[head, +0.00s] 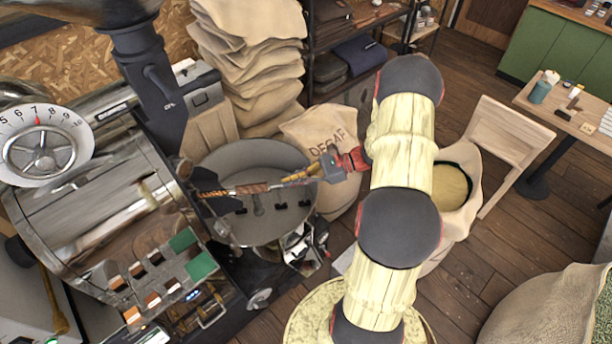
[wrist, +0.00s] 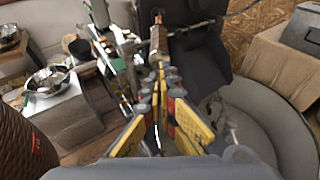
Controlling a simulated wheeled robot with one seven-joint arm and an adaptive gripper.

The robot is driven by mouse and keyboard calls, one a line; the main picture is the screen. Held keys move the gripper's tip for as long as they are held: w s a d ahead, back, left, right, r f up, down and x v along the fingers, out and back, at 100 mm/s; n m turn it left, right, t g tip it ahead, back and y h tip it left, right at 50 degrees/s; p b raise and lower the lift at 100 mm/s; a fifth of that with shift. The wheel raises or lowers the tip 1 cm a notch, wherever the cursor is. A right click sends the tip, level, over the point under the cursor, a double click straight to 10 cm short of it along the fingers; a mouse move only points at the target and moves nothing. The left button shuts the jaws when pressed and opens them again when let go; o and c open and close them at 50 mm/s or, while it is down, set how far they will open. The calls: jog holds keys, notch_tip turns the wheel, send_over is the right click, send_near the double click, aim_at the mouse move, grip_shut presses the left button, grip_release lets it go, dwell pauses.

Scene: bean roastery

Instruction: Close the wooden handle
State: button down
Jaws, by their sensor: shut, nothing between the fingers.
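The wooden handle (head: 236,190) is a slim brown bar reaching from the roaster's front, over the round cooling pan. In the wrist view it shows as a brown handle (wrist: 157,40) straight ahead of the fingertips. My gripper (head: 284,181) comes from the right over the pan, its yellow fingers shut and empty. In the wrist view the fingers of my gripper (wrist: 162,76) close together just short of the handle's near end. I cannot tell whether the tips touch it.
The roaster (head: 95,205) with its dial (head: 38,146) fills the left. The grey cooling pan (head: 225,160) lies below my gripper. A sack marked DECAF (head: 325,135) and stacked sacks (head: 250,50) stand behind. Floor (head: 480,250) is free at right.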

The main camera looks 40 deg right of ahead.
aim_at(249, 186)
jog(key=shift+w+a, duration=0.5)
jog(key=shift+a, duration=0.3)
jog(key=shift+w+a, duration=0.45)
jog(key=shift+a, duration=0.35)
jog(key=w+a, duration=0.2)
jog(key=a, duration=0.1)
jog(key=w+a, duration=0.1)
jog(key=a, duration=0.2)
jog(key=w+a, duration=0.2)
jog(key=a, duration=0.1)
jog(key=shift+w+a, duration=0.15)
jog(key=shift+w, duration=0.2)
jog(key=shift+s, duration=0.1)
jog(key=f+v, duration=0.1)
jog(key=v, duration=1.2)
jog(key=shift+s+d, duration=0.2)
jog(key=shift+d, duration=0.4)
jog(key=c, duration=2.6)
grip_release()
